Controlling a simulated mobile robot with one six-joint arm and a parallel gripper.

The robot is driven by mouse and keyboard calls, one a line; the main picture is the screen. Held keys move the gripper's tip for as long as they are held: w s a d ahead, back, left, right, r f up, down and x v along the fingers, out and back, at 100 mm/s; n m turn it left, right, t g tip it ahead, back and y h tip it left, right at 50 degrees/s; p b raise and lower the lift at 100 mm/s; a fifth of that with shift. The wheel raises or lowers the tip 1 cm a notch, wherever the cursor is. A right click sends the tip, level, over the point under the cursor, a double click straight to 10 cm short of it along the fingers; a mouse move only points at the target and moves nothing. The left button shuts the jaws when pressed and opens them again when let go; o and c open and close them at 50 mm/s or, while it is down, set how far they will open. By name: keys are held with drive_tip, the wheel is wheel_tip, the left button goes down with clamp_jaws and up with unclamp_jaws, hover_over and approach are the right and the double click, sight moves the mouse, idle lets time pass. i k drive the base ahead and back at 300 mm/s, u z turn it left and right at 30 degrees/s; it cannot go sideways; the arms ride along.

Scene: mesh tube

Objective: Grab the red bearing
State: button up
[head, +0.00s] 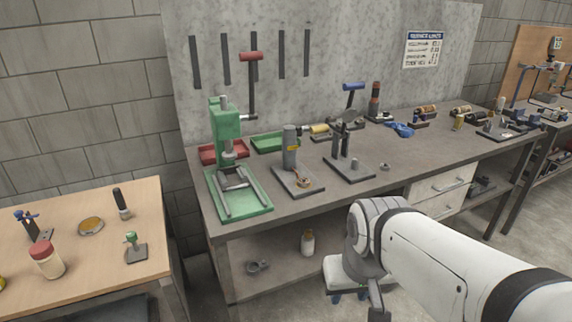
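No bearing that is clearly red stands out in the head view. A small copper-coloured ring with a pale centre (302,181) lies on a dark base plate (311,191) beside an upright grey cylinder (290,148) on the workbench; it is too small to tell whether it is a bearing. My gripper cannot be made out in this view.
The grey workbench (400,165) carries a green press (226,135), a green tray (268,143), a dark two-post fixture (342,145) and several small parts. A wooden table (70,250) with a red-lidded jar (47,260) stands left.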

sight(303, 181)
drive_tip(key=z, duration=0.05)
drive_tip(key=i, duration=1)
drive_tip(key=u, duration=0.05)
